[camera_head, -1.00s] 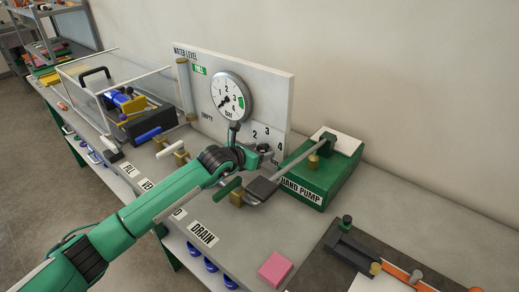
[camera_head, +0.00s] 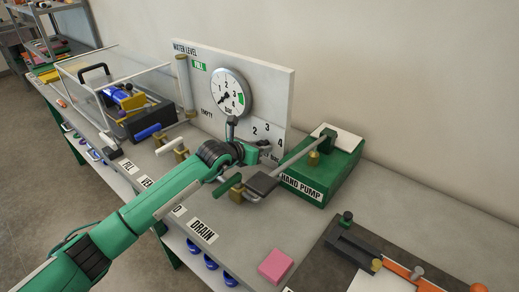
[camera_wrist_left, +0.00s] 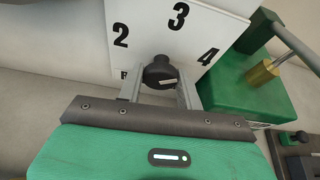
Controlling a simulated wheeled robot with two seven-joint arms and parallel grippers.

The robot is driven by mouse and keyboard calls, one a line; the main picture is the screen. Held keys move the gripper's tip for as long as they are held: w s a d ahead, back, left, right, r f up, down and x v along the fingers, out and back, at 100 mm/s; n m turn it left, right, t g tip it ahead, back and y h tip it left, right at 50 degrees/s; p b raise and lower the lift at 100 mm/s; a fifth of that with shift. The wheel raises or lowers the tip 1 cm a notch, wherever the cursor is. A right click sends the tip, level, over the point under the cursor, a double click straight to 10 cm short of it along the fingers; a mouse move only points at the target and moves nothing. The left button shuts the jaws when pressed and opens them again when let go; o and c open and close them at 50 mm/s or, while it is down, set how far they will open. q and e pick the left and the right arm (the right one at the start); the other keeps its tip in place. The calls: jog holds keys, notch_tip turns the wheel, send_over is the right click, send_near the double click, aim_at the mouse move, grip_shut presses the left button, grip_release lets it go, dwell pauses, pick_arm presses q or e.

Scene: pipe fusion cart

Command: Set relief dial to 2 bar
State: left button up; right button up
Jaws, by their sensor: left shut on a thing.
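The relief dial is a dark round knob (camera_wrist_left: 157,70) on the white panel (camera_head: 275,95), with 2, 3 and 4 printed around it. My left gripper (camera_wrist_left: 158,93) is shut on this knob, one finger on each side in the left wrist view. A small pale mark shows on the knob; I cannot tell which number it points to. In the head view my left gripper (camera_head: 262,152) is at the panel's lower right and hides most of the dial. My right gripper is not in view.
A round pressure gauge (camera_head: 231,93) is above the dial. The green hand pump (camera_head: 325,175) with its long lever stands close on the right. Valve handles (camera_head: 228,185) and a pink block (camera_head: 275,266) are nearer.

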pick_arm(q)
jog(key=shift+a+f+n+g+h+b, duration=0.1)
jog(key=shift+n+g+h+b, duration=0.65)
jog(key=shift+n+h, duration=0.9)
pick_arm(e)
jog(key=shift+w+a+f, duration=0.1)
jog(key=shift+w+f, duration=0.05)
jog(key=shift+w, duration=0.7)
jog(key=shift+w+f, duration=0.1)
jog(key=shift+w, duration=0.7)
pick_arm(q)
jog(key=shift+n+y, duration=0.25)
jog(key=shift+n, duration=0.2)
jog(key=o, duration=1)
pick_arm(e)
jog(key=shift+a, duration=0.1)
